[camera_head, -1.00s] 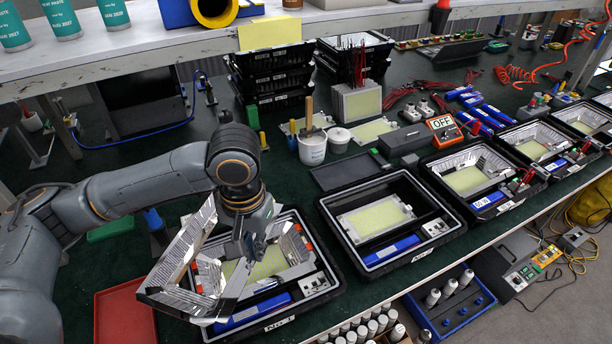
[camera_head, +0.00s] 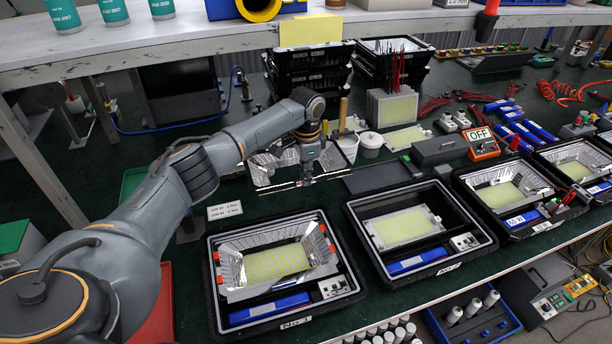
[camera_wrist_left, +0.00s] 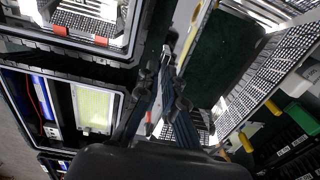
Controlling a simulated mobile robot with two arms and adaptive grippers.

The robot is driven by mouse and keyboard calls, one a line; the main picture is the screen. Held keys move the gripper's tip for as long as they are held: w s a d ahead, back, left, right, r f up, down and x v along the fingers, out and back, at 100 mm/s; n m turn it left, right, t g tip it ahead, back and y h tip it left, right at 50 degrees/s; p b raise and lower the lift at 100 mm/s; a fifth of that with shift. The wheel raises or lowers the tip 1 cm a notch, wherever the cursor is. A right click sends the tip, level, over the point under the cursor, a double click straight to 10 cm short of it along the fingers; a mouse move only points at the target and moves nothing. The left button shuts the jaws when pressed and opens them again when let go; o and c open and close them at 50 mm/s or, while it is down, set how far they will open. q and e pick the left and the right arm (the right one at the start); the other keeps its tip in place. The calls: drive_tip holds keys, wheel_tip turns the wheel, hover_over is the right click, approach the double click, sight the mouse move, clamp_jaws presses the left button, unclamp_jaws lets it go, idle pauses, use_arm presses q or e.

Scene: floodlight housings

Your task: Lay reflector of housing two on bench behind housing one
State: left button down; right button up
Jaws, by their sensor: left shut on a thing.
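The shiny, faceted reflector frame (camera_head: 264,170) is behind housing one, roughly level; whether it touches the bench cannot be told. My left gripper (camera_head: 306,172) is shut on its rim, and the fingers (camera_wrist_left: 167,72) also show in the left wrist view beside the reflector (camera_wrist_left: 236,105). Housing one (camera_head: 218,318), labelled No 1, is an open black case with its own reflector (camera_head: 232,264) around a yellow LED panel. Housing two (camera_head: 452,256), to its right, shows a bare LED panel (camera_head: 404,226) without a reflector. My right gripper is not in view.
A white label card (camera_head: 224,210) lies behind housing one at the left. A dark flat panel (camera_head: 382,176), a white cup (camera_head: 348,147) with a brush and a white pot (camera_head: 371,146) stand right of the reflector. Stacked black cases (camera_head: 308,76) and a shelf (camera_head: 180,50) are behind.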

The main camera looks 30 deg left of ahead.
use_arm(q)
drive_tip(key=shift+r+p, duration=0.2)
drive_tip(key=shift+p, duration=0.2)
drive_tip(key=shift+f, duration=0.25)
drive_tip(key=shift+f+b, duration=2.2)
drive_tip(key=shift+f, duration=2.9)
drive_tip(key=shift+f, duration=0.25)
